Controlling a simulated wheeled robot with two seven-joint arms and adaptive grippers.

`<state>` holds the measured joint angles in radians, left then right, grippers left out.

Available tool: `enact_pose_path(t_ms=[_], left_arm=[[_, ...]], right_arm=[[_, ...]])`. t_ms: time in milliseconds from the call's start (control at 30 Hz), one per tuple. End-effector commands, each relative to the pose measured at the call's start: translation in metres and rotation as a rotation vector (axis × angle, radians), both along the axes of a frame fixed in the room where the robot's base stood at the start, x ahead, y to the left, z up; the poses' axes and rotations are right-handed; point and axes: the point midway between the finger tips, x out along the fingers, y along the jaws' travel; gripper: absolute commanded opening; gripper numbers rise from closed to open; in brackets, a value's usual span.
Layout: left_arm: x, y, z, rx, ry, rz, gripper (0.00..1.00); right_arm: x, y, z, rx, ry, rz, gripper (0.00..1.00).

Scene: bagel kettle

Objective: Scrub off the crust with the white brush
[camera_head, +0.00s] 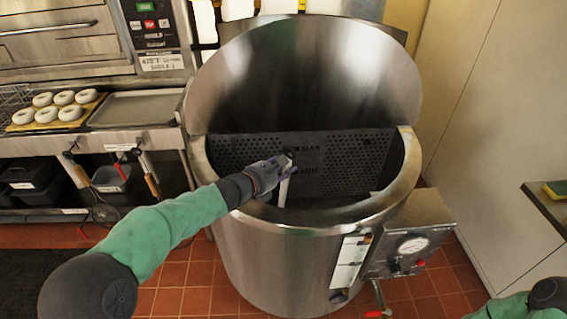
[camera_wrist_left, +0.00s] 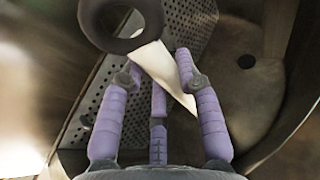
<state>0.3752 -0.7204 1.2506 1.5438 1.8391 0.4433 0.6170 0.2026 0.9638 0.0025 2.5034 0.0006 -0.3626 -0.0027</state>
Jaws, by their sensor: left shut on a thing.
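My left gripper (camera_head: 282,163) reaches over the front rim into the large steel kettle (camera_head: 245,215). It is shut on a white tapered piece, seemingly the handle of the white brush (camera_head: 284,190), which hangs down inside the kettle. In the left wrist view the purple fingers (camera_wrist_left: 165,95) close around this white piece (camera_wrist_left: 165,68). The brush's bristles cannot be made out. A dark round patch (camera_wrist_left: 246,61) and a brownish tint show on the kettle's inner surface; I cannot tell whether either is the crust. My right gripper is out of view.
A dark perforated plate (camera_head: 340,160) stands across the kettle's inside, close to the gripper. A dark ring (camera_wrist_left: 124,28) sits by the white piece. A control box with a gauge (camera_head: 412,246) juts from the kettle's right. A bagel tray (camera_head: 50,125) is left; a sponge (camera_head: 556,189) right.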

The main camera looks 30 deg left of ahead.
Motion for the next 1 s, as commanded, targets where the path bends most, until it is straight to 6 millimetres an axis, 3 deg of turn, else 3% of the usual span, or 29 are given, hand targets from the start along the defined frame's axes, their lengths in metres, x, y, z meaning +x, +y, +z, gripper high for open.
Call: enact_pose_path(t_ms=[467, 1000], left_arm=[[-0.007, -0.006, -0.002, -0.003, 0.003, -0.001, 0.0], [0.016, -0.042, 0.001, -0.003, -0.001, -0.002, 0.0]], right_arm=[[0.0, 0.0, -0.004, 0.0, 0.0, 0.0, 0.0], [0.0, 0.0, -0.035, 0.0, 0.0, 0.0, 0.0]])
